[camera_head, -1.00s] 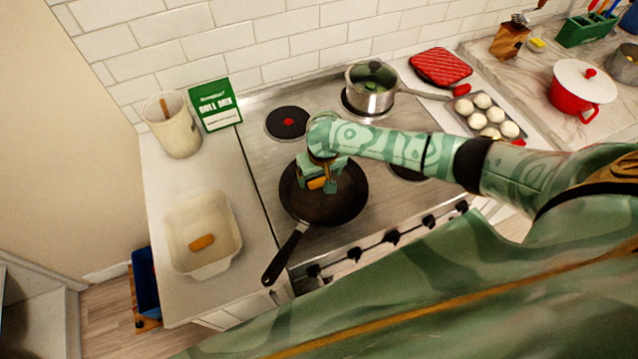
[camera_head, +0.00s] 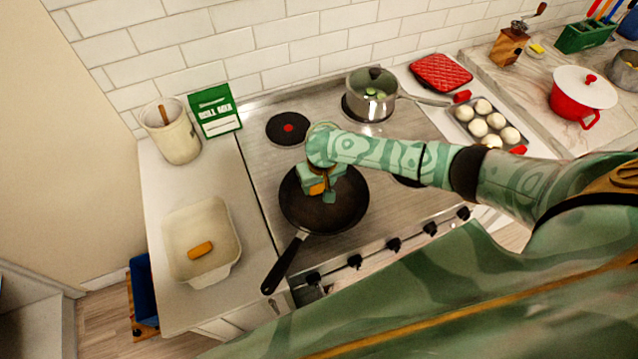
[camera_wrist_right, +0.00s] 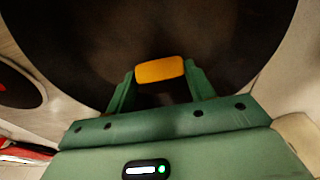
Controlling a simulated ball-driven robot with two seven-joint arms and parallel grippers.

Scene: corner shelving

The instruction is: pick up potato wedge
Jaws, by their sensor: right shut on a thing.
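An orange potato wedge (camera_wrist_right: 160,70) sits between the fingers of my right gripper (camera_wrist_right: 158,85) in the right wrist view. In the head view my right gripper (camera_head: 322,192) is shut on this wedge (camera_head: 317,188), over the black frying pan (camera_head: 340,212). The dark pan fills the background of the wrist view, and I cannot tell if the wedge touches it. A second potato wedge (camera_head: 200,249) lies in the white baking dish (camera_head: 228,245) on the left counter. My left gripper is not in view.
A utensil crock (camera_head: 175,140) and a green roll mix box (camera_head: 215,110) stand at the back left. A bare burner (camera_head: 288,128) lies behind the pan.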

